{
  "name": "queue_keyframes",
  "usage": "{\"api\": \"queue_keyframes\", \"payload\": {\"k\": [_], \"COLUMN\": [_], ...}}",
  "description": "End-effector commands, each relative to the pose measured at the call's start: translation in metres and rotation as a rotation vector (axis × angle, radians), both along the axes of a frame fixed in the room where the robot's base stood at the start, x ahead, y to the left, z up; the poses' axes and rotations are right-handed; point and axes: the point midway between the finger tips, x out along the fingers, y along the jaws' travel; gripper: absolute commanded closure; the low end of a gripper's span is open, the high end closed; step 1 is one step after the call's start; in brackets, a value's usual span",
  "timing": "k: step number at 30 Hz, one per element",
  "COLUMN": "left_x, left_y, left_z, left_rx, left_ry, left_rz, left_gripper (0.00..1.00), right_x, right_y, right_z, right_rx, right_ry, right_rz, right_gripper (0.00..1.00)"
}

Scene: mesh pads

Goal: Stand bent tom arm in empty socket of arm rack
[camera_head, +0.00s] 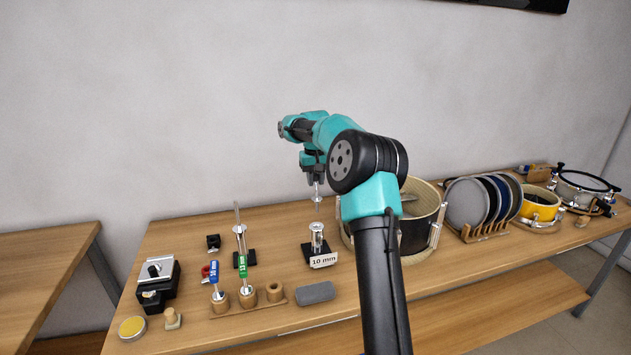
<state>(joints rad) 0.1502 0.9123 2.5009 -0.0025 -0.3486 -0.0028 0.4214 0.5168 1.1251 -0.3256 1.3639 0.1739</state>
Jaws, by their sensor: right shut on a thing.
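My right gripper (316,178) is shut on a slim chrome piece (317,196), which looks like the bent tom arm. It hangs down above a small black-based stand (317,240) with a "10 mm" card. Whether its lower end touches the stand is hard to tell, and its upper end is hidden by the jaws. The wooden arm rack (262,301) is on the table to the left and nearer. Its left and middle sockets hold rods with a blue tag (214,272) and a green tag (242,262). Its right socket (275,290) is empty. My left gripper is not in view.
A grey block (316,293) lies right of the rack. Another black-based chrome stand (240,244) is behind it. A black-and-silver box (157,282) and yellow-topped tin (132,327) are left. A drum (419,228) stands behind my right arm, with a rack of discs (468,203) farther right.

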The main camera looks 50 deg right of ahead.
Motion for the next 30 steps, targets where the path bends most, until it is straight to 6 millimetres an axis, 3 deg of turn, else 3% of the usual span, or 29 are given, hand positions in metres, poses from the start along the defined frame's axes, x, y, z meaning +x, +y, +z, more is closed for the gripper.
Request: {"api": "queue_keyframes", "payload": {"k": [21, 30], "left_x": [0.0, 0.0], "left_y": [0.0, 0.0], "left_z": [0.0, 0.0], "left_rx": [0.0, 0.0], "left_ry": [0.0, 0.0], "left_rz": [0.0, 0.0], "left_gripper": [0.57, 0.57], "right_x": [0.001, 0.0], "right_y": [0.0, 0.0], "right_z": [0.045, 0.051], "right_rx": [-0.002, -0.001], "right_ry": [-0.003, -0.001], "right_rz": [0.0, 0.0], "right_gripper": [1.0, 1.0]}}
